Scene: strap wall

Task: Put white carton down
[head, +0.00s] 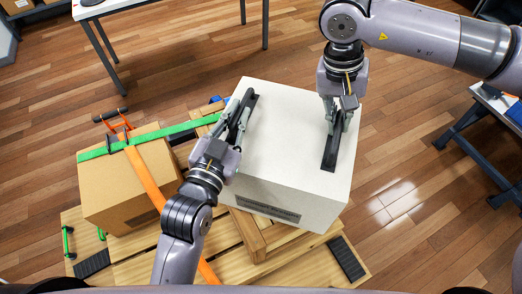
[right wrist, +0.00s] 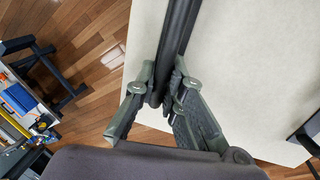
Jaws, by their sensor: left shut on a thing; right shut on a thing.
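The white carton (head: 285,130) is a large box with two black handles on its top and a dark label on its front side. In the head view it is over the right part of a wooden pallet (head: 130,262); I cannot tell whether it touches the pallet. My left gripper (head: 236,122) is shut on the left black handle (head: 248,103). My right gripper (head: 339,118) is shut on the right black handle (head: 330,152). In the right wrist view, the right gripper (right wrist: 168,92) has its fingers around the handle (right wrist: 180,35), with the carton's white top (right wrist: 245,60) beside it.
A brown carton (head: 115,193) stands on the pallet at left, crossed by a green strap (head: 165,134) and an orange strap (head: 146,180). A white table (head: 110,6) is at the back. A bench (head: 495,105) with tools stands at right. Wooden floor (head: 400,150) lies open between.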

